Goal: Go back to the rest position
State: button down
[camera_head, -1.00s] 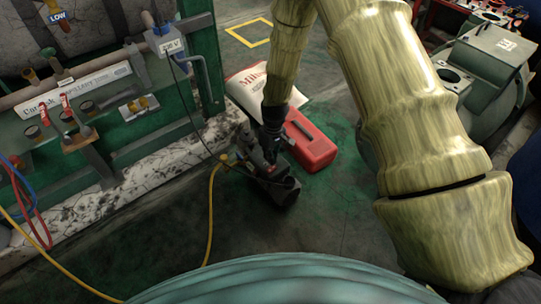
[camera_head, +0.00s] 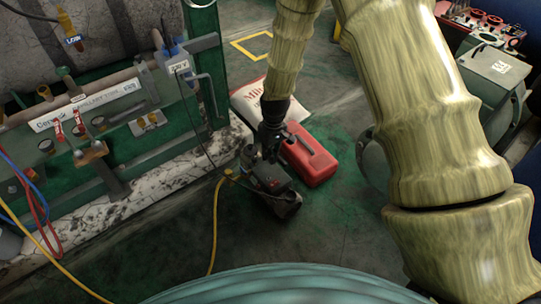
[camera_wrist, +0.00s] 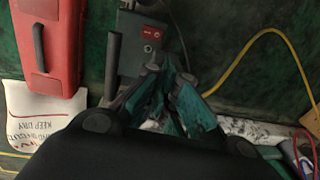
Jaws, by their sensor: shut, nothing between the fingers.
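My gripper (camera_head: 268,152) hangs at the end of my arm, just above a dark grey machine (camera_head: 272,188) on the floor, in the head view. In the wrist view my gripper (camera_wrist: 168,75) has its fingers drawn together, with nothing seen between them. The machine (camera_wrist: 143,48) shows there just past the fingertips, with a red switch on its end. I cannot tell for sure whether the fingers touch it.
A red case (camera_head: 311,155) lies right of the machine, with a white printed bag (camera_head: 248,100) behind. A green-framed rack with valves (camera_head: 95,150) stands left. Bare floor (camera_head: 335,225) lies at the front right.

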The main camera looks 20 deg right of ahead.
jog(key=shift+s+f, duration=0.1)
dwell(0.3)
jog(key=s+d+f+m, duration=0.1)
jog(key=s+f, duration=0.8)
jog(key=s, duration=0.2)
jog(key=s+d+f+m, duration=0.1)
jog(key=s+f+m, duration=0.15)
jog(key=s, duration=1.05)
jog(key=s+d+f+m, duration=0.1)
jog(key=s+f, duration=0.2)
jog(key=s, duration=1.1)
notch_tip(320, 180, up, 34)
jog(key=h+p, duration=0.1)
jog(key=p, duration=3.2)
jog(key=shift+w+p, duration=0.25)
jog(key=shift+p, duration=0.1)
jog(key=shift+d, duration=0.1)
